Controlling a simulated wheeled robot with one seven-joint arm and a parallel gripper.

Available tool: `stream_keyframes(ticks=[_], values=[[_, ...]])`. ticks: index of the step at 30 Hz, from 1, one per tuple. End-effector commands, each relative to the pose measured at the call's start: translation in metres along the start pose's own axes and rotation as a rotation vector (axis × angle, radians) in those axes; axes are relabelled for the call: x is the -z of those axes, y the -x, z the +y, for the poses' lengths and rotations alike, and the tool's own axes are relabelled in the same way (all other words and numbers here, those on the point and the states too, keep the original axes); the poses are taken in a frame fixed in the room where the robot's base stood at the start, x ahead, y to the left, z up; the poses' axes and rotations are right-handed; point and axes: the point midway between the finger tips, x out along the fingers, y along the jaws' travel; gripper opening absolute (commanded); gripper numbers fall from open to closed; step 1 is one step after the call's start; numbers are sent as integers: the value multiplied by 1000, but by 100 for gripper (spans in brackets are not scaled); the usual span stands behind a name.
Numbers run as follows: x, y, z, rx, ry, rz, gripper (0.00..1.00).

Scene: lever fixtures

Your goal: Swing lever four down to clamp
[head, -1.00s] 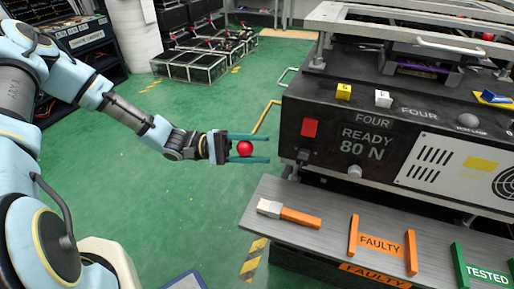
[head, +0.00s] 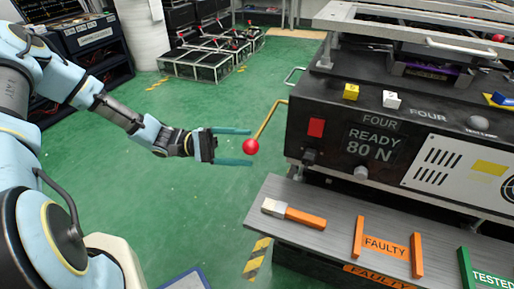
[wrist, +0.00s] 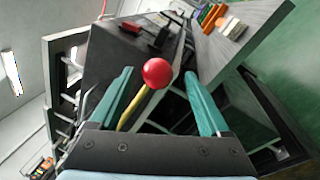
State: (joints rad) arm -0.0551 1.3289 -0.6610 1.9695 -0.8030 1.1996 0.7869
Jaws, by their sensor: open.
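Lever four is a yellow bent rod (head: 268,119) with a red ball knob (head: 251,147) on its end, at the left side of the black unit marked FOUR (head: 380,123). The rod slants down from the unit to the ball. My gripper (head: 252,147) is open, its teal fingertips above and below the ball in the head view. The ball sits at the tips, not gripped. In the wrist view the red ball (wrist: 157,73) shows between the open fingers, with the yellow rod (wrist: 131,110) below it. The unit's display (head: 371,144) reads READY 80 N.
A grey shelf (head: 330,239) below the unit holds an orange-handled brush (head: 293,214), an orange FAULTY bay (head: 387,246) and a green TESTED bay (head: 490,275). Black-framed boxes (head: 200,63) stand on the floor behind. The green floor left of the unit is open.

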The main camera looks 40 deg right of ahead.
Motion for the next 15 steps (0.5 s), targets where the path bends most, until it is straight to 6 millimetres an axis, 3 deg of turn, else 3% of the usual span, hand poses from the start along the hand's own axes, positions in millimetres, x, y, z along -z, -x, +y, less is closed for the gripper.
stream_keyframes(ticks=[6,15], values=[[1,37,0,0,-1,2,80],[0,51,0,0,0,-1,80]])
